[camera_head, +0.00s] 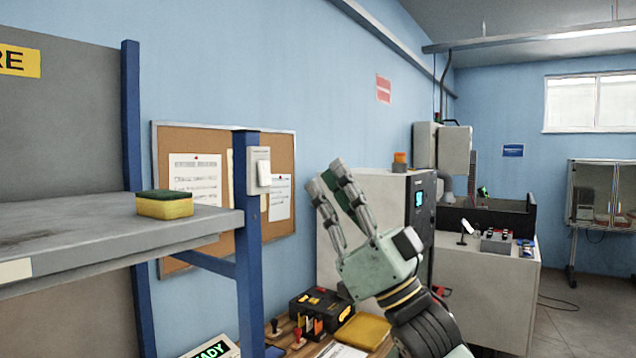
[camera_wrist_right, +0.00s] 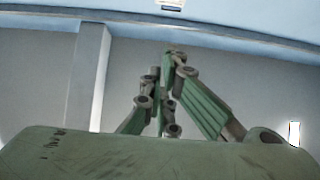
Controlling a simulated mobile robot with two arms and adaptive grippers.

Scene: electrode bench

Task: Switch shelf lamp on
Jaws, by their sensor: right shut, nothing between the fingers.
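A pale switch box (camera_head: 259,171) with a white rocker is fixed near the top of the blue shelf post (camera_head: 247,270). I cannot tell from the picture whether it is on or off. The shelf lamp itself cannot be made out. My right gripper (camera_head: 326,175) is raised to the right of the switch, apart from it in the picture, its fingers pointing up and left. It is shut and empty; in the right wrist view its fingers (camera_wrist_right: 172,52) converge at the tips. My left gripper is not in view.
A grey shelf board (camera_head: 100,238) carries a yellow and green sponge (camera_head: 165,205). A cork board (camera_head: 210,143) hangs on the wall behind the post. Below are a black and yellow box (camera_head: 320,305) and a yellow pad (camera_head: 363,331). A grey cabinet (camera_head: 375,185) stands behind my right gripper.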

